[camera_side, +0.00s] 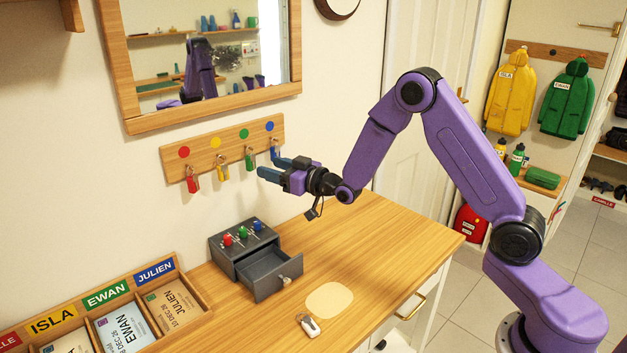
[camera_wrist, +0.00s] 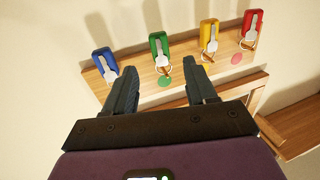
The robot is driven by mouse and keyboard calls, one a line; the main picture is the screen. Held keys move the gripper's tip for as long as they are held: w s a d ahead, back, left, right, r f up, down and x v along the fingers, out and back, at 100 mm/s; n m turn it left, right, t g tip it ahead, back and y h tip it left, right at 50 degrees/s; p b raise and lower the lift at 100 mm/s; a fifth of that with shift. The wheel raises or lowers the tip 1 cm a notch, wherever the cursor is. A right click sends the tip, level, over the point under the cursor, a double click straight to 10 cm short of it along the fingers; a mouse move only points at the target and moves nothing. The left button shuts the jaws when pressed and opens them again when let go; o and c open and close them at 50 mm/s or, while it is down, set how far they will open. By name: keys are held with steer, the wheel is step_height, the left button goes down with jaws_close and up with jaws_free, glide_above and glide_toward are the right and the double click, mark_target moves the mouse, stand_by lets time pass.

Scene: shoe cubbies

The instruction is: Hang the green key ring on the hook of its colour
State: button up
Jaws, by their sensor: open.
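The green key ring (camera_side: 249,160), a green fob with a silver key, hangs beneath the green dot (camera_side: 244,134) on the wooden hook board (camera_side: 205,146). In the wrist view the green key ring (camera_wrist: 155,43) shows upside down, its brass ring at the hook by the green dot (camera_wrist: 164,81). My gripper (camera_side: 269,168) is in front of the board's right end, with its jaws open and empty. In the wrist view my gripper's fingers (camera_wrist: 159,72) point at the board, one either side of the green dot and apart from the key ring.
Red (camera_side: 192,182), yellow (camera_side: 222,169) and blue (camera_side: 274,153) key rings hang beneath dots of their own colours. Below, a grey box (camera_side: 230,260) has its drawer (camera_side: 275,275) pulled out. A cream oval mat (camera_side: 329,300) and a small pale item (camera_side: 309,326) lie on the wooden top.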

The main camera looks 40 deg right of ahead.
steer(key=v, duration=1.2)
steer(key=s+a+f+n+g+y, duration=0.1)
steer(key=s+a+f+n+g, duration=0.15)
steer(key=s+a+g, duration=0.45)
steer(key=s+a+f+n+g, duration=0.1)
steer(key=s+a+n+g, duration=0.25)
steer(key=s, duration=0.45)
steer(key=s+d+r+n+g+h, duration=0.1)
steer(key=s+d+g+h, duration=0.1)
steer(key=s, duration=0.8)
steer(key=s+d+r+n+g+h, duration=0.1)
steer(key=s+d+n+g+h, duration=0.1)
steer(key=s, duration=0.9)
steer(key=d+g+h, duration=0.1)
steer(key=d+g, duration=0.1)
steer(key=d, duration=0.1)
steer(key=shift+n+g, duration=0.3)
steer(key=shift+g, duration=0.05)
